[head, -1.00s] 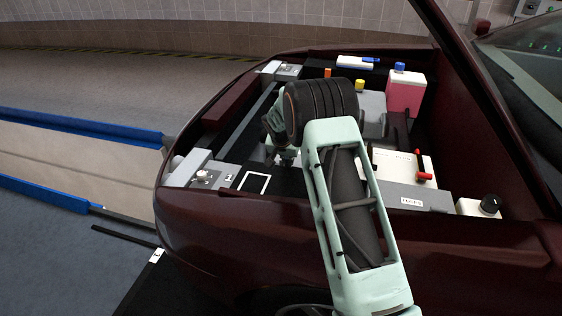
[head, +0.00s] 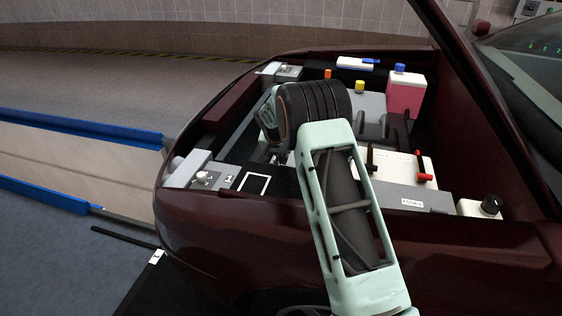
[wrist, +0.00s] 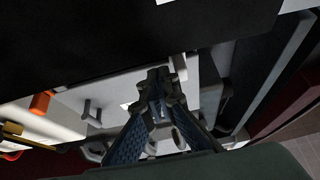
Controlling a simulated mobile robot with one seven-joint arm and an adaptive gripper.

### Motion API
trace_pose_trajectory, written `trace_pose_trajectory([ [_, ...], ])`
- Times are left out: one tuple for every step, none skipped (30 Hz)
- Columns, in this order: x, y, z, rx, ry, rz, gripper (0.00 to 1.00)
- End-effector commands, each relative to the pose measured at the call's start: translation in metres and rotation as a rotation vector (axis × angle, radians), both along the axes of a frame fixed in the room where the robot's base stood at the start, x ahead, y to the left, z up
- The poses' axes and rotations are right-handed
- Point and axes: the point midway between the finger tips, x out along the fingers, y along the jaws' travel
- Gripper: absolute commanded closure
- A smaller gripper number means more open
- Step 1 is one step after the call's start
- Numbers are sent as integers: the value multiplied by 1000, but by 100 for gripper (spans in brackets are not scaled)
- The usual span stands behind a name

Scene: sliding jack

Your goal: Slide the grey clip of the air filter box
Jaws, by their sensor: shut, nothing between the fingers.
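The black box with a white square outline (head: 255,183) lies at the front left of the engine bay; I take it for the air filter box. In the wrist view a broad black surface (wrist: 120,45), probably the same box, fills the top. My gripper (wrist: 158,76) has its fingers together and empty, near that surface's edge. A small light grey piece (wrist: 180,67) is just right of the fingertips; I cannot tell if it is the clip or if they touch. In the head view my gripper (head: 273,156) is partly hidden behind my wrist.
A white block with red and black levers (head: 405,165), a grey fuse box (head: 412,201) and a black knob (head: 490,205) stand to the right. A pink tank (head: 403,95) is at the back. The wrist view shows an orange cap (wrist: 40,104) and a grey post (wrist: 91,112).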

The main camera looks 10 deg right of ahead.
Motion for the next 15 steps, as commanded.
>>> trace_pose_trajectory([
  [0, -1, 9, 1, -1, -2, 100],
  [0, -1, 12, 1, -1, -2, 100],
  [0, -2, 16, 1, -1, -2, 100],
  [0, -2, 19, 0, -1, -2, 100],
  [0, -3, 22, -1, -1, -1, 100],
  [-1, -3, 26, -1, -1, -1, 100],
  [-1, -3, 29, -2, 0, -1, 100],
  [-1, -3, 31, -1, -1, 0, 100],
  [-1, -4, 36, -1, -1, -1, 100],
  [-1, -4, 39, -1, -1, -1, 100],
  [-1, -4, 42, 0, -1, -2, 100],
  [-1, -4, 46, 0, -2, -2, 100],
  [-1, -5, 49, 1, -1, -2, 100],
  [-1, -5, 52, 0, -1, -2, 100],
  [-2, -5, 55, -1, -1, -1, 100],
])
